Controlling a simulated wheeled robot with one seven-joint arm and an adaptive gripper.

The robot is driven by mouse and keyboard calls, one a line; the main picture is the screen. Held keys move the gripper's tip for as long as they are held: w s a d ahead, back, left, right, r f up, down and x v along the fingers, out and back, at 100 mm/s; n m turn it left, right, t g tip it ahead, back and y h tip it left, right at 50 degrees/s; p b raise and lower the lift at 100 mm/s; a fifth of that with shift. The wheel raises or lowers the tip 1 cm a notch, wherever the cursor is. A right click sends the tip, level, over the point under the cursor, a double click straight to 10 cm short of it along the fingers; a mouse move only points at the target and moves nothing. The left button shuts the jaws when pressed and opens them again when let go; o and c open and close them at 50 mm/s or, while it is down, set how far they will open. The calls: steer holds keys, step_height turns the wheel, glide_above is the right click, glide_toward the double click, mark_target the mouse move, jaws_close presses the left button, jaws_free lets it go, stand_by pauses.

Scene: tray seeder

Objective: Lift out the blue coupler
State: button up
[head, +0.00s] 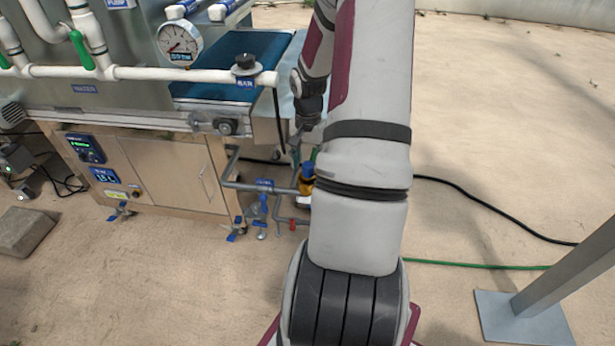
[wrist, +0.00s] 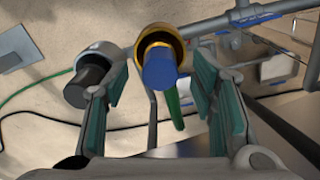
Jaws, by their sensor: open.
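The blue coupler (wrist: 160,70) shows in the wrist view as a blue cylinder sitting in a round yellow-rimmed opening (wrist: 157,38). In the head view the blue coupler (head: 308,168) is small, beside my forearm, with yellow below it. My gripper (wrist: 158,62) is open, with teal-padded fingers on the left and right of the coupler. The coupler lies between the fingers in the picture; I cannot tell the remaining depth or any contact. In the head view my gripper (head: 296,146) is small and partly hidden by my arm.
A black cylinder with a grey collar (wrist: 88,78) stands left of the coupler, close to my left finger. A green piece (wrist: 174,108) lies near the coupler. Grey pipes (head: 262,187) and the seeder cabinet (head: 170,172) are to the left. Floor at right holds a post base and hoses.

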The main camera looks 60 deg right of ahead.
step_height(320, 180, down, 3)
steer(key=shift+r, duration=0.2)
jaws_close()
steer(key=shift+r, duration=0.1)
